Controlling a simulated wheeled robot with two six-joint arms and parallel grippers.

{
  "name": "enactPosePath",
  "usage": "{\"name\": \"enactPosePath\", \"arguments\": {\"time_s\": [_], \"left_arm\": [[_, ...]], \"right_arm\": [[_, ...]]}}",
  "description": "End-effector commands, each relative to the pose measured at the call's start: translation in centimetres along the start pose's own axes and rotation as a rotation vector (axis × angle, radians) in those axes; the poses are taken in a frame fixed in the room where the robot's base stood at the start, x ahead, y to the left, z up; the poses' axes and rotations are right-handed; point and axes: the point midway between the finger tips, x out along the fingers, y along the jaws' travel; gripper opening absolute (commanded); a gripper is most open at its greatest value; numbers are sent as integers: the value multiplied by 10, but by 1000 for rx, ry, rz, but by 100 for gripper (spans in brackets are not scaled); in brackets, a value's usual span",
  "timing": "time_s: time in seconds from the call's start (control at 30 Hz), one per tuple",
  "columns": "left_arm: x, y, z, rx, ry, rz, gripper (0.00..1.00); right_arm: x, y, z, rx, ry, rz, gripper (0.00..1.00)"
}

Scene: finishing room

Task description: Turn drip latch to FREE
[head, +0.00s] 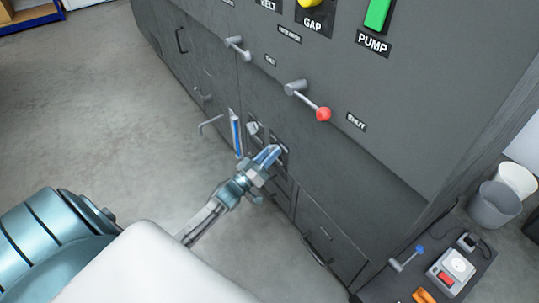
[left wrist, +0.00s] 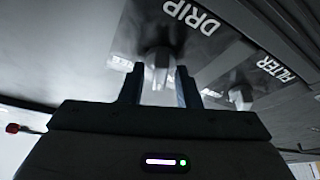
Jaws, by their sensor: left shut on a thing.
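The drip latch (left wrist: 158,66) is a pale knob under the white DRIP lettering (left wrist: 190,16) in the left wrist view. My left gripper (left wrist: 159,84) has one finger on each side of it and is shut on it. In the head view my left gripper (head: 268,157) is at the dark cabinet's (head: 370,175) lower front and covers the latch. My right gripper is not in view.
A similar filter latch (left wrist: 240,96) is close beside in the left wrist view. Drawer handles line the cabinet. Grey floor (head: 90,110) lies open to the left.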

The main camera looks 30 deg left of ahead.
Motion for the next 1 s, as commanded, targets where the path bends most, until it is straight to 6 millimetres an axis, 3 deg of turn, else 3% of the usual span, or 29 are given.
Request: {"name": "enactPosePath", "arguments": {"time_s": [1.0], "left_arm": [[-1, -1, 0, 874, -4, 363, 7]], "right_arm": [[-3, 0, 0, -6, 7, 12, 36]]}}
